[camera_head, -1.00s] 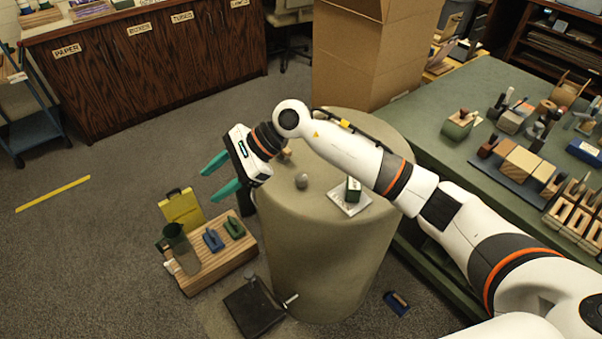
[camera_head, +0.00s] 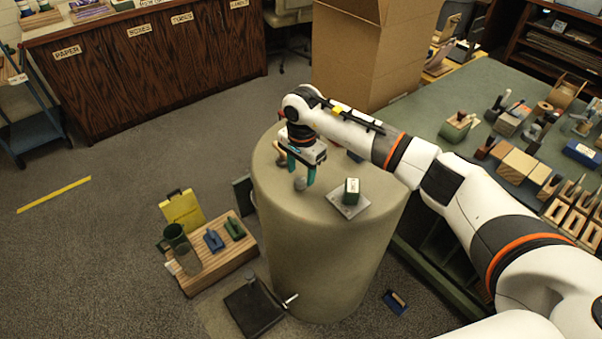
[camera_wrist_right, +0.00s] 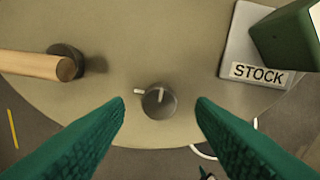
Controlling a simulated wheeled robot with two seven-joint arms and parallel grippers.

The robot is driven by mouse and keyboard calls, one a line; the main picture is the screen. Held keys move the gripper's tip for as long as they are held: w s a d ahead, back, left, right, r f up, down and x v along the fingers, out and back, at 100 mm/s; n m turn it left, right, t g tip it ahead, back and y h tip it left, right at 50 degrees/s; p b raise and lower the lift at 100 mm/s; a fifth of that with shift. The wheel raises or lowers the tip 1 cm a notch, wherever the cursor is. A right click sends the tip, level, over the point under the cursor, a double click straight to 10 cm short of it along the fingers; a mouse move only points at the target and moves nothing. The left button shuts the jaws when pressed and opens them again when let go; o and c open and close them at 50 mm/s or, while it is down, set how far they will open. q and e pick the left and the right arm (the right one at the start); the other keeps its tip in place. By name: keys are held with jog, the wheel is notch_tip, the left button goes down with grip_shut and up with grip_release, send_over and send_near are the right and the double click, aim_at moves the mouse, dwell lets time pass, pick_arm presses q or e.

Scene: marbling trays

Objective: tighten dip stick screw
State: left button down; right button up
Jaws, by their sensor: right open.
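A grey metal knob with a small pale pin, which looks like the dip stick screw (camera_wrist_right: 158,101), sits on top of the beige drum near its rim. It also shows as a small grey knob (camera_head: 300,184) in the head view. My right gripper (camera_head: 302,174) points down over the drum top, its teal fingers open. In the right wrist view the two fingertips (camera_wrist_right: 160,106) stand on either side of the knob with gaps, not visibly touching it. The dip stick itself cannot be made out. My left gripper is not in view.
The drum (camera_head: 330,250) also carries a plate labelled STOCK (camera_wrist_right: 236,45) with a green block (camera_head: 351,190), and a wooden-handled tool (camera_wrist_right: 40,66). A wooden crate (camera_head: 222,267) stands on the floor left of the drum. A green table (camera_head: 470,85) stands to the right.

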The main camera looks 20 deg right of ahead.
aim_at(301, 184)
jog(key=shift+f, duration=1.3)
jog(key=c, duration=1)
jog(key=shift+o, duration=0.2)
